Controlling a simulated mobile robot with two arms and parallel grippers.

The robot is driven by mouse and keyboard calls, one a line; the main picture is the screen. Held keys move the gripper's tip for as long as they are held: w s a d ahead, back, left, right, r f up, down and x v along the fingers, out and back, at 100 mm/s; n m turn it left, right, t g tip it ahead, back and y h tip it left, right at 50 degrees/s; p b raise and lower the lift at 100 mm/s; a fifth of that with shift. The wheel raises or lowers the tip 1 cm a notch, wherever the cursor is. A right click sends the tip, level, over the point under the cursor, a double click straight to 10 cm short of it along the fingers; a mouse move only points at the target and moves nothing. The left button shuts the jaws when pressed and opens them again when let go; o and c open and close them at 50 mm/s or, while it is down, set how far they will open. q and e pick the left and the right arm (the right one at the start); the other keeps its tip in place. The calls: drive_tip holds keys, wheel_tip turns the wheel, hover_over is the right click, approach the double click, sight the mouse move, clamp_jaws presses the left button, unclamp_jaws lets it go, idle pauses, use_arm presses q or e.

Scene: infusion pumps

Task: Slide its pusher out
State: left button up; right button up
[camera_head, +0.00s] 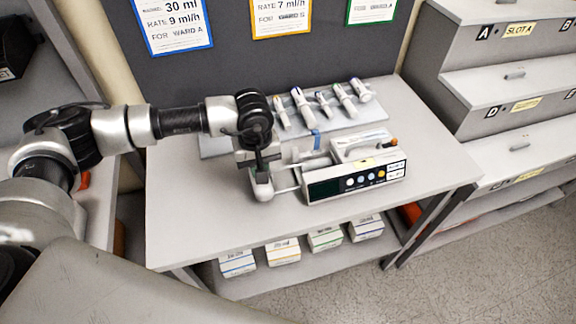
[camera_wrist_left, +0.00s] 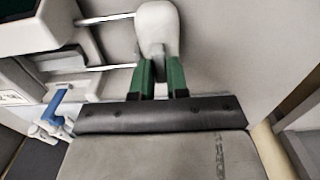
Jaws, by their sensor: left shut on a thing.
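The infusion pump (camera_head: 352,180) sits on the table, with a dark display and several coloured buttons on its front. Its pusher (camera_head: 262,186) is a pale rounded block to the left of the pump body, joined to it by metal rods. In the left wrist view the pusher (camera_wrist_left: 158,30) is at top centre, with two rods running left to the pump body (camera_wrist_left: 35,25). My left gripper (camera_head: 262,165) is shut on the pusher; its green fingers (camera_wrist_left: 160,78) show in the left wrist view. A blue clamp (camera_wrist_left: 52,106) shows beside the pump. My right gripper is not in view.
A tray (camera_head: 215,146) with several syringes (camera_head: 322,103) lies behind the pump. Several small boxes (camera_head: 283,252) stand on the shelf below. Stepped drawers (camera_head: 510,100) stand at the right. The table's left front (camera_head: 190,220) is clear.

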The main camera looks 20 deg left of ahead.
use_arm(q)
drive_tip(key=shift+s+a, duration=0.4)
drive_tip(key=shift+a, duration=0.1)
drive_tip(key=shift+s+a+f, duration=0.1)
drive_tip(key=shift+s+a, duration=0.05)
drive_tip(key=shift+a, duration=0.1)
idle(0.5)
drive_tip(key=o, duration=0.5)
drive_tip(key=shift+o, duration=0.2)
wheel_tip(320, 180, up, 7)
drive_tip(key=p, duration=0.2)
drive_tip(key=shift+p, duration=0.35)
